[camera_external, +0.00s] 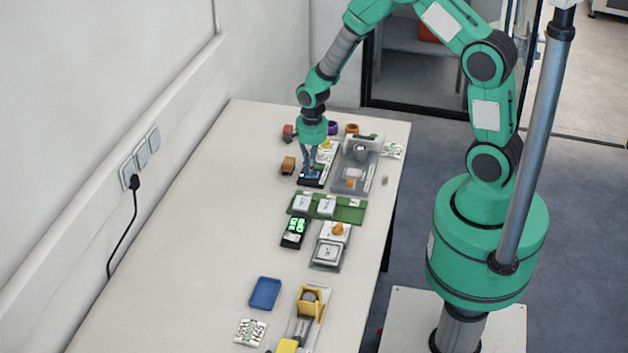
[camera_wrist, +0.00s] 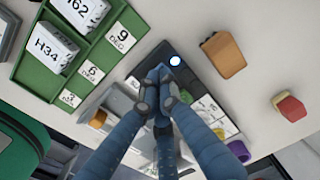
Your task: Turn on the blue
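A black panel (camera_external: 302,180) lies on the table below my gripper (camera_external: 309,169). It also shows in the wrist view (camera_wrist: 191,62). A small round light with a bluish-white glow (camera_wrist: 175,61) is on the panel near one end. White tiles with markings (camera_wrist: 207,110) lie along the panel's other part. In the wrist view my gripper's blue-grey fingers (camera_wrist: 160,76) are together over the panel, with their tips close beside the light. Nothing shows between them. They hide part of the panel, and I cannot tell whether they touch it. A blue patch (camera_external: 313,175) shows at the fingertips in the external view.
A green tray (camera_external: 350,214) with white labelled blocks is beside the panel. An orange-brown block (camera_external: 288,165) and a red block (camera_external: 287,131) stand left of it. A grey tray (camera_external: 341,182) is on its right. A blue tray (camera_external: 265,293) lies nearer the front. The table's left side is clear.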

